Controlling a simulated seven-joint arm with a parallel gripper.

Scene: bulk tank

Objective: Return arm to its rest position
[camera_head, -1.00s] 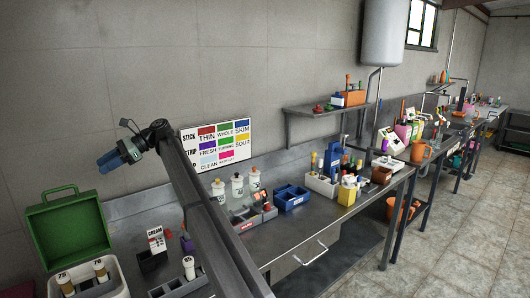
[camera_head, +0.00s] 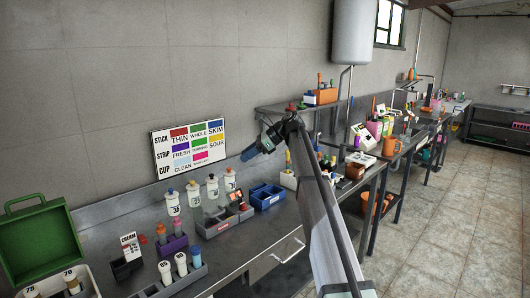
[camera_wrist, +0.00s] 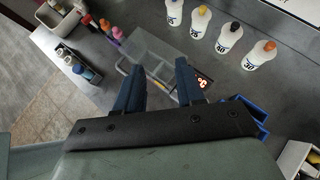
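My gripper (camera_head: 250,153) is raised above the steel counter (camera_head: 235,248), right of the colour sign and above the blue bin, pointing left and down. In the wrist view the two dark blue fingers of my gripper (camera_wrist: 157,80) stand apart with nothing held between them.
Numbered bottles (camera_head: 193,194) stand along the wall under the colour sign (camera_head: 188,148). A blue bin (camera_head: 267,197), a purple rack (camera_head: 171,243) and a green open case (camera_head: 38,240) are on the counter. A shelf (camera_head: 285,108) and a tank (camera_head: 352,32) are behind my arm. The floor at right is clear.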

